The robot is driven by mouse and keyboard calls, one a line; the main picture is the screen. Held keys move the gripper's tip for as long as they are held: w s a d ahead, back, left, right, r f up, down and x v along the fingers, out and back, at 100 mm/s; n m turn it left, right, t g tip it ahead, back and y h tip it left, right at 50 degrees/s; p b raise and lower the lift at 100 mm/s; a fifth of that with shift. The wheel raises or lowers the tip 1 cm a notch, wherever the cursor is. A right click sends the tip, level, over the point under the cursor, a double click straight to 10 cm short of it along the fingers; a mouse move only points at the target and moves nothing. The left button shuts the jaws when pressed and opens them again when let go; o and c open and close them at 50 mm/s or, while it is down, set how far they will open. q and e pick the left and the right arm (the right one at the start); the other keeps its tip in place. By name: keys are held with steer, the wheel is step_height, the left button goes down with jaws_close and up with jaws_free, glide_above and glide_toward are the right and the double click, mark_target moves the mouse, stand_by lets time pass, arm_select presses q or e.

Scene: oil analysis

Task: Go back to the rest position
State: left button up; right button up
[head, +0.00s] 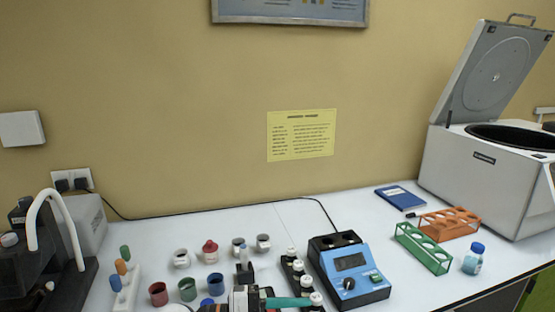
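Neither of my grippers can be made out for certain in the head view. A dark and grey mechanical part (246,299) is cut off by the bottom edge, and I cannot tell what it belongs to. A teal bar-like piece (288,302) sticks out to its right. The white bench (290,216) carries the lab items. A blue device with a display (350,268) stands upright at the middle. The centrifuge (478,172) stands at the right with its lid (492,72) open.
Several small cups, including a red one (158,293), stand left of the middle. A green rack (422,248), an orange rack (450,222) and a blue-capped bottle (473,260) are at the right. A black apparatus (45,268) stands far left. The bench's back strip is mostly clear.

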arm_select(q)
steer(key=w+a+r+n+t+y, duration=0.25)
steer(key=a+n+t, duration=0.25)
steer(key=n+t, duration=0.35)
steer(key=w+a+r+n+t+y, duration=0.1)
steer(key=a+r+n+t, duration=0.25)
steer(key=n+t, duration=0.45)
steer(key=s+a+f+n+g+y, duration=0.2)
steer(key=a+f+n+y, duration=0.9)
steer(key=a+f+y, duration=0.3)
steer(key=s+f+g, duration=0.6)
steer(key=s+f, duration=0.2)
steer(key=s, duration=0.2)
steer(key=s+f+g, duration=0.7)
steer(key=s+f, duration=0.1)
steer(key=s, duration=0.3)
step_height(320, 180, down, 27)
steer(key=s+g, duration=0.1)
steer(key=s, duration=0.1)
steer(key=s+a+f, duration=0.2)
steer(key=s+f, duration=0.5)
steer(key=s, duration=0.1)
steer(key=s+a+f+m+g, duration=0.1)
steer(key=s+f, duration=0.6)
steer(key=f, duration=0.1)
steer(key=shift+s+a, duration=0.35)
